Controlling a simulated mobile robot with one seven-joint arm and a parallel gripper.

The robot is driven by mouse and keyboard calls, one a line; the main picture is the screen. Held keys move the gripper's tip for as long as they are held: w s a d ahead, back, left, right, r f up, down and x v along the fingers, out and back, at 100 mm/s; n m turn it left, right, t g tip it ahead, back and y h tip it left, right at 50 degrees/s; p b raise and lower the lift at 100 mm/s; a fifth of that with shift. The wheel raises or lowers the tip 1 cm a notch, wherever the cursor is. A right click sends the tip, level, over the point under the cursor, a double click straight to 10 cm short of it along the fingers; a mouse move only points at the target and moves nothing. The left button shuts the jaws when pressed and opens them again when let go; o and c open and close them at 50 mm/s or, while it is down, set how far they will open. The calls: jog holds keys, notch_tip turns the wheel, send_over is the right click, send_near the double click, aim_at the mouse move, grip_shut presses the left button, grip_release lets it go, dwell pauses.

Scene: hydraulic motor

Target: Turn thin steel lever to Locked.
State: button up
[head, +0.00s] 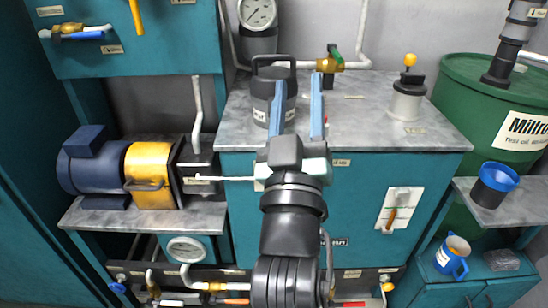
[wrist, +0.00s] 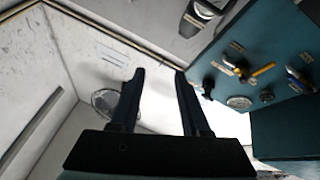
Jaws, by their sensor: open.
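A thin pale lever (head: 225,178) sticks out sideways to the right from the dark housing beside the yellow coupling guard, across the gap to the teal tank's front. I take it to be the thin steel lever; its label is too small to read. My gripper (head: 297,84) is open and empty, its two blue-grey fingers raised in front of the tank top, to the right of and above the lever. In the wrist view the fingers (wrist: 158,75) are spread with nothing between them. The lever does not show there.
A dark lidded canister (head: 273,100) stands behind my gripper on the grey tank top (head: 365,130). A blue motor (head: 85,170) and yellow guard (head: 148,172) are at left. A green drum (head: 480,95) is at right. Teal panel (wrist: 265,70) carries valves in the wrist view.

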jog(key=s+a+f+n+g+y+p, duration=0.1)
jog(key=a+f+n+g+p, duration=0.3)
jog(key=f, duration=0.9)
jog(key=s+d+f+n+g+y+p, duration=0.15)
jog(key=f+p, duration=0.45)
jog(key=f, duration=0.7)
jog(key=w+b, duration=0.8)
jog(key=w, duration=0.4)
jog(key=shift+w+a+n+b, duration=0.2)
jog(key=shift+a+n+b, duration=0.1)
jog(key=shift+n+b, duration=0.1)
jog(key=shift+h, duration=0.25)
grip_shut()
